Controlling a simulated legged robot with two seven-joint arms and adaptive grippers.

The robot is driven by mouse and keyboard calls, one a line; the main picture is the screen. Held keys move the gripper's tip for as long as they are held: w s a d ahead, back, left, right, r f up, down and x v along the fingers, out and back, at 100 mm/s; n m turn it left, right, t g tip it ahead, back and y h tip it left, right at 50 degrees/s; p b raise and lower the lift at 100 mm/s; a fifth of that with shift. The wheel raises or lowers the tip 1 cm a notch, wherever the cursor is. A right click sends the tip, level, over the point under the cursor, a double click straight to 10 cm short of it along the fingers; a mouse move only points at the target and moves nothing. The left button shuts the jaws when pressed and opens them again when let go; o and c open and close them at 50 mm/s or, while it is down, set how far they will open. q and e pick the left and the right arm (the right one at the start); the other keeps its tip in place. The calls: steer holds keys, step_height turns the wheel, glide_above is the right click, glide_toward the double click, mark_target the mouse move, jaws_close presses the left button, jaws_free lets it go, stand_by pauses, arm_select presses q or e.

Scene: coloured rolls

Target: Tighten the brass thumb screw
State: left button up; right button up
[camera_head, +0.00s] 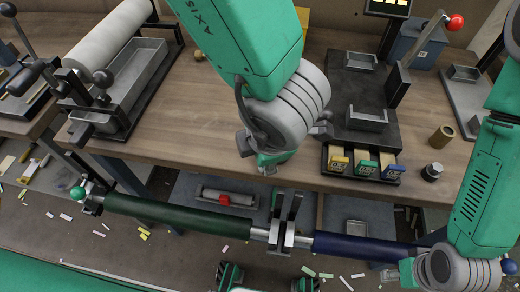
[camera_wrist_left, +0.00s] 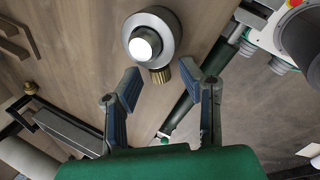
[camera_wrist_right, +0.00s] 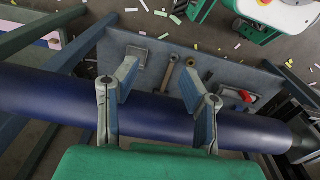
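The brass thumb screw (camera_wrist_left: 160,75) is a small knurled knob on the side of a grey round collar (camera_wrist_left: 170,50) with a bright shiny centre in the left wrist view. In the head view my left arm hides it. My left gripper (camera_wrist_left: 157,75) is open, with one finger on each side of the screw's line and nothing between them. I cannot tell whether a finger touches the screw. My right gripper (camera_wrist_right: 160,78) is open above the dark blue roll (camera_wrist_right: 155,112); it also shows at the lower right in the head view.
A dark green roll (camera_head: 180,215) and the blue roll (camera_head: 360,246) lie in line along the table's front. A roller machine (camera_head: 108,35) stands at left. A brass ring (camera_head: 441,137) and dark knob (camera_head: 432,172) stand at right, near labelled blocks (camera_head: 364,163). Bare wood lies left of my left arm.

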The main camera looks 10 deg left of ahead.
arm_select(q)
steer(key=shift+d, duration=0.1)
steer(key=v, duration=1.1)
steer(key=shift+s+r, duration=0.15)
steer(key=shift+r, duration=0.2)
steer(key=shift+d, duration=0.1)
